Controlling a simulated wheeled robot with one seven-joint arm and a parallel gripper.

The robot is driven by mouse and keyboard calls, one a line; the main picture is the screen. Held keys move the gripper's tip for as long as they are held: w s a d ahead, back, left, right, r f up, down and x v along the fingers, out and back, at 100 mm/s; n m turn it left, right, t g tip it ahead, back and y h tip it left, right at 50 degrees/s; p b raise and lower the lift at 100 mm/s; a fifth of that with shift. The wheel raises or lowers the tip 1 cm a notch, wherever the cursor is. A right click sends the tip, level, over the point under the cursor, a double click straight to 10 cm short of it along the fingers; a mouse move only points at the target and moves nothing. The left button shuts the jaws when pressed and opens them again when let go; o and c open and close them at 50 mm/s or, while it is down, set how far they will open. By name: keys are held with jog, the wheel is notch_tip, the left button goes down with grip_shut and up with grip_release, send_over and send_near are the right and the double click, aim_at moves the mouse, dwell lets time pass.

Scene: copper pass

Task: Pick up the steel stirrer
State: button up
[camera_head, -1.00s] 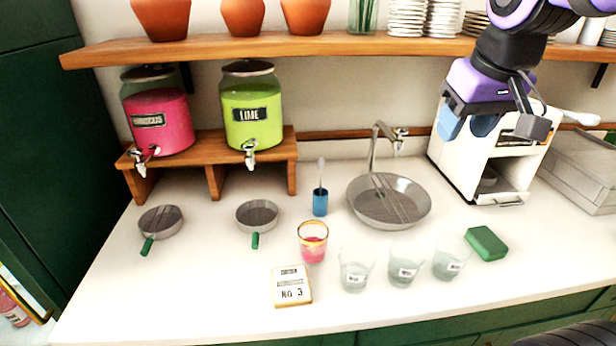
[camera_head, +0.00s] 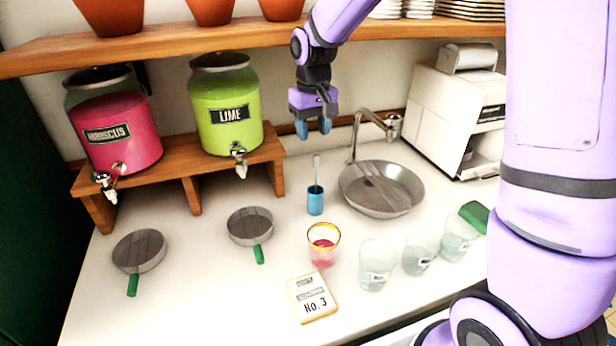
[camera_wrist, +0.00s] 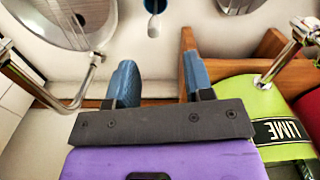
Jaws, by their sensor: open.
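The steel stirrer (camera_head: 316,168) stands upright in a small blue cup (camera_head: 315,201) on the white counter, between the lime dispenser and the sink. In the wrist view the stirrer's pale rounded end (camera_wrist: 154,22) shows near the top middle, with part of the blue cup around it. My gripper (camera_head: 313,128) is open and empty, pointing down above the stirrer and just behind it. In the wrist view its two blue fingers (camera_wrist: 160,85) are spread apart with bare counter between them.
The round sink (camera_head: 381,207) with its tap (camera_head: 357,135) is close on the right. The lime dispenser (camera_head: 227,105) on a wooden stand is close on the left. A glass with pink liquid (camera_head: 323,255) stands in front, and a wooden shelf (camera_head: 245,38) runs above.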

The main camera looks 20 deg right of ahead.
send_over(316, 168)
jog(key=f, duration=0.3)
jog(key=w+f, duration=0.1)
jog(key=f, duration=0.1)
jog(key=shift+a, duration=0.25)
jog(key=shift+s+d+f, duration=0.1)
jog(key=shift+d+f, duration=0.1)
jog(key=shift+f, duration=1.2)
jog(key=shift+s+d+f, duration=0.1)
jog(key=shift+d+f, duration=0.1)
jog(key=shift+f, duration=1.15)
grip_shut()
